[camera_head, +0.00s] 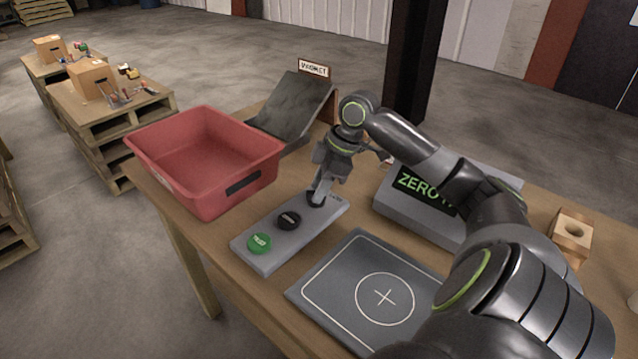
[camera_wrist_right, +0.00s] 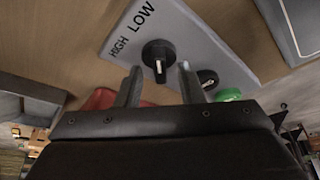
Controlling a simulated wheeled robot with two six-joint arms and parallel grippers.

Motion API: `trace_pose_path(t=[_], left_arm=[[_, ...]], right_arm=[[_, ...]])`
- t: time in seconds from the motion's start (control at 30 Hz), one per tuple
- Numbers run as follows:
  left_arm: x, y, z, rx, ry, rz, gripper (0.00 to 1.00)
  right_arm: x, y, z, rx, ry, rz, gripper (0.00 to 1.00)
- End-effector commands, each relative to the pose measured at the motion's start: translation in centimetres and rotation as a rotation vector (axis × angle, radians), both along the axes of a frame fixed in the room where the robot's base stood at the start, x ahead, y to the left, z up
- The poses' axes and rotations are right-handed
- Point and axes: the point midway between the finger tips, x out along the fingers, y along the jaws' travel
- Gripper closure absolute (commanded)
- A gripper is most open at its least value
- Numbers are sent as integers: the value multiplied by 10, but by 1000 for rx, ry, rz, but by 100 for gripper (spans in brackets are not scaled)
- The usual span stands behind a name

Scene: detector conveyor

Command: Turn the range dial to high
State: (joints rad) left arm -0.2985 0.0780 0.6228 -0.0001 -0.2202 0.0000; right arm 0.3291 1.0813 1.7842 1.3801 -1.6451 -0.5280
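The range dial (camera_wrist_right: 158,54) is a round black knob with a white pointer line, on a grey panel (camera_wrist_right: 208,52) lettered HIGH and LOW. In the right wrist view the pointer line lies toward my gripper, on the side away from the lettering. My right gripper (camera_wrist_right: 159,67) is open, one finger on each side of the dial's near part; I cannot tell whether they touch it. In the head view this gripper (camera_head: 318,193) reaches down to the panel's far end and mostly hides the dial. My left gripper is not in view.
A grey marked plate (camera_head: 335,290) lies in front.

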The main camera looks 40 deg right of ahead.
Motion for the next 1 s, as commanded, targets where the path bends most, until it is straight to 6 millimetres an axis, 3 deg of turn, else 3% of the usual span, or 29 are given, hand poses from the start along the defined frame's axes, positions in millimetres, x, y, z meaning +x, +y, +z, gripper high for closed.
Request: trace_pose_path(t=[0.37,0.63,1.0], left_arm=[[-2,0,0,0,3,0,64],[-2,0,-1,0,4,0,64],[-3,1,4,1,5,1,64]], right_arm=[[1,2,-5,0,0,0,65],[1,2,-5,0,0,0,100],[1,1,-3,2,1,32,100]])
